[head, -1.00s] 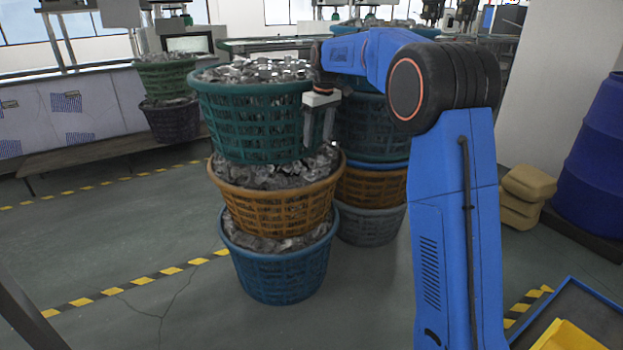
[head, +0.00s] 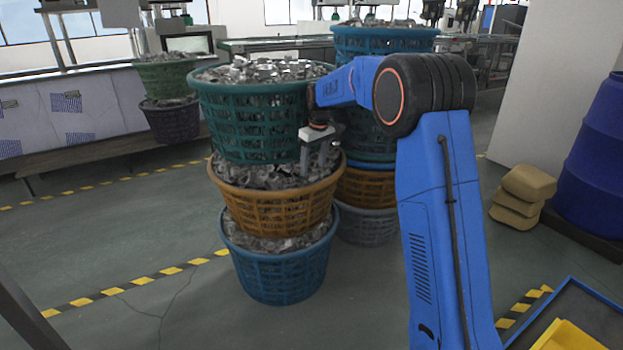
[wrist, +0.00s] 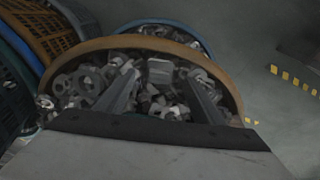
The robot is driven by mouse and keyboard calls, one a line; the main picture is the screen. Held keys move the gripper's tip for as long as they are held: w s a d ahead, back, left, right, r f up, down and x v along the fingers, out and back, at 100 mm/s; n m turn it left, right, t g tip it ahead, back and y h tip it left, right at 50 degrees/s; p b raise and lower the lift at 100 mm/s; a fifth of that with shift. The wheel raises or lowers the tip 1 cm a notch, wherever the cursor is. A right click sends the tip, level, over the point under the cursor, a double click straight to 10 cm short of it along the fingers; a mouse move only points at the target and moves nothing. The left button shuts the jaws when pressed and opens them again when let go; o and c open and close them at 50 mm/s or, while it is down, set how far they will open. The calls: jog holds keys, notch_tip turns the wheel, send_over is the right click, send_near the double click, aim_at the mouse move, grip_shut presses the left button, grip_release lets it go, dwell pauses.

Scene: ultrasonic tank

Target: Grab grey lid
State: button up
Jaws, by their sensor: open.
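My gripper (head: 317,163) points down in front of the stacked baskets, beside the teal basket and over the right part of the orange-brown basket (head: 265,208). In the wrist view its two fingers (wrist: 160,84) are apart, above the grey metal parts inside the orange-brown basket's rim (wrist: 88,44). A pale grey, flat-faced piece (wrist: 160,71) lies among these parts, in line with the gap between the fingers. I cannot tell for sure whether it is the grey lid. Nothing is visibly held.
The teal basket (head: 262,120), full of metal parts, sits above the orange-brown one, close left of my gripper. A blue basket (head: 282,276) is at the bottom. Another basket stack (head: 385,45) stands behind. Floor is clear at left. A blue barrel (head: 597,160) stands at right.

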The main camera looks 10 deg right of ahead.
aim_at(312, 174)
jog(key=f, duration=0.3)
jog(key=shift+w+a+f, duration=0.1)
jog(key=shift+w+f, duration=0.05)
jog(key=shift+w, duration=0.15)
jog(key=c, duration=1.1)
jog(key=shift+c, duration=0.2)
